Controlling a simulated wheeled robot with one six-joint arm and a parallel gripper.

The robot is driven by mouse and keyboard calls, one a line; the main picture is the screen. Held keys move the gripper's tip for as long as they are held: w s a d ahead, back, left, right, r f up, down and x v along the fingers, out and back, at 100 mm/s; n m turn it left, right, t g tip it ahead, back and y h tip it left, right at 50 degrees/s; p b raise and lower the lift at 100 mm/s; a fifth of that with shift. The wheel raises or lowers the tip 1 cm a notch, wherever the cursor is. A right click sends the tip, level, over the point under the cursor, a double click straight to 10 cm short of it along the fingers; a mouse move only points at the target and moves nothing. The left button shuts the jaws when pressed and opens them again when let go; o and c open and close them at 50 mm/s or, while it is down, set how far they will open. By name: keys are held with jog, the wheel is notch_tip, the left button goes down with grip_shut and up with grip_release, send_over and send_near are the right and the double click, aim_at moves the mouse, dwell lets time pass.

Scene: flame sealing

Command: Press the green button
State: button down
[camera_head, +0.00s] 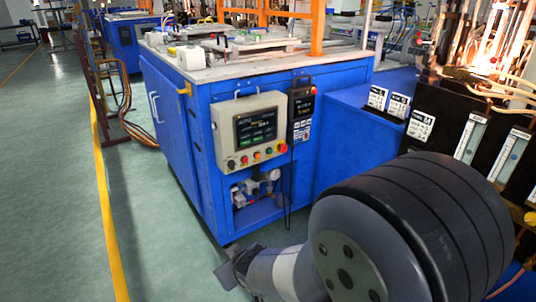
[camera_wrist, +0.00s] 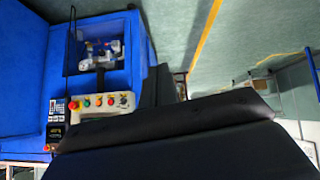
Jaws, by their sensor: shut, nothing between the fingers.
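The green button (camera_head: 268,151) sits in a row on the cream control panel (camera_head: 222,124) on the front of the blue cabinet. It is between a yellow button and a red mushroom button. In the wrist view the green button (camera_wrist: 86,102) shows left of centre, with the picture turned. My gripper (camera_wrist: 160,86) is dark, shut and empty, and to the right of the panel there, apart from the button. In the head view the end of my arm (camera_head: 232,272) is low, below the panel and near floor level in the picture; the fingertips are hard to make out.
A red mushroom button (camera_head: 282,148), yellow button (camera_head: 256,155), red button (camera_head: 244,159) and black knob (camera_head: 231,164) share the panel. A black controller (camera_head: 301,104) hangs at its right. Gauges and fittings (camera_head: 262,187) fill an opening below. Open green floor (camera_head: 60,200) lies left.

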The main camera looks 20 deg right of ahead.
jog(key=w+a+f+n+g+y+p, duration=0.1)
jog(key=w+a+n+y+p, duration=0.1)
jog(key=a, duration=0.6)
jog(key=w+a+f+n+g+y+p, duration=0.1)
jog(key=a+n+y, duration=0.3)
jog(key=a, duration=0.5)
jog(key=shift+w+a+n+y+p, duration=0.15)
jog(key=shift+w+n+y+p, duration=0.25)
jog(key=shift+w+y+p, duration=0.25)
jog(key=shift+f, duration=0.1)
